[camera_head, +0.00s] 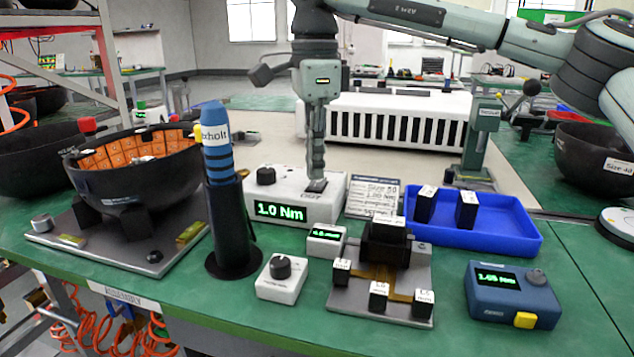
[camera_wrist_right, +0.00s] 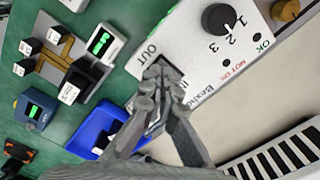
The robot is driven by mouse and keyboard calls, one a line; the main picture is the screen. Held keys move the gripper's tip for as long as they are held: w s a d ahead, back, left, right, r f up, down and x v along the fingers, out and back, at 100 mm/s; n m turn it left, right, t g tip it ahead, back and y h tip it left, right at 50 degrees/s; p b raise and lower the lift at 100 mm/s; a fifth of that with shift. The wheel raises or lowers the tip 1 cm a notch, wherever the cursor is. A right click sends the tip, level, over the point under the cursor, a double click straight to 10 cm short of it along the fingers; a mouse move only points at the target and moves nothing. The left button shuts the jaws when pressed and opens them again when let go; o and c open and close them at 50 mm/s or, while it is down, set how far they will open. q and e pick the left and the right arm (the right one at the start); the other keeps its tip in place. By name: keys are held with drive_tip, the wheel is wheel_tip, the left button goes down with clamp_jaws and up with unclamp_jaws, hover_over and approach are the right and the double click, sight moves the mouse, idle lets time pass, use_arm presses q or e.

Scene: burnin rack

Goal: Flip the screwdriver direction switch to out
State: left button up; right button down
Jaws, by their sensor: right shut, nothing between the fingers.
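The white screwdriver controller box (camera_head: 262,192) has a black knob and a green 1.0 Nm display. It also shows in the wrist view (camera_wrist_right: 205,62), with a 1-2-3 dial and the label OUT (camera_wrist_right: 148,55). My right gripper (camera_head: 317,184) comes down from above onto the right part of the box top. In the wrist view its shut fingertips (camera_wrist_right: 160,75) lie beside OUT, over the switch area. They hide most of the switch, so I cannot tell its position or whether they touch it. The blue screwdriver (camera_head: 216,140) stands upright in a black holder (camera_head: 230,225). My left gripper is not in view.
A blue tray (camera_head: 510,240) with two black blocks is right of the box. A grey fixture plate (camera_head: 395,312), a small white knob box (camera_head: 280,285) and a blue meter (camera_head: 512,298) stand in front. A large black bowl (camera_head: 130,190) stands left.

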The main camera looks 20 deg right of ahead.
sight(315, 185)
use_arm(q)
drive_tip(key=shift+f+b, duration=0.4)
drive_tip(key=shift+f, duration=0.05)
use_arm(e)
drive_tip(key=shift+f, duration=0.8)
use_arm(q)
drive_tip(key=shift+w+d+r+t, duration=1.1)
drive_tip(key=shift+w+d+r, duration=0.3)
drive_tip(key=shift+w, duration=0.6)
use_arm(e)
drive_tip(key=shift+r+p, duration=1.15)
drive_tip(key=shift+r, duration=0.15)
drive_tip(key=shift+r+p, duration=1.1)
drive_tip(key=shift+r, duration=0.25)
drive_tip(key=shift+r+p, duration=0.6)
drive_tip(key=shift+r, duration=0.1)
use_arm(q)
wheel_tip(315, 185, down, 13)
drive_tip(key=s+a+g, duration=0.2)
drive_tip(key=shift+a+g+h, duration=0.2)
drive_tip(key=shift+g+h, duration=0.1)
use_arm(e)
drive_tip(key=shift+r, duration=0.2)
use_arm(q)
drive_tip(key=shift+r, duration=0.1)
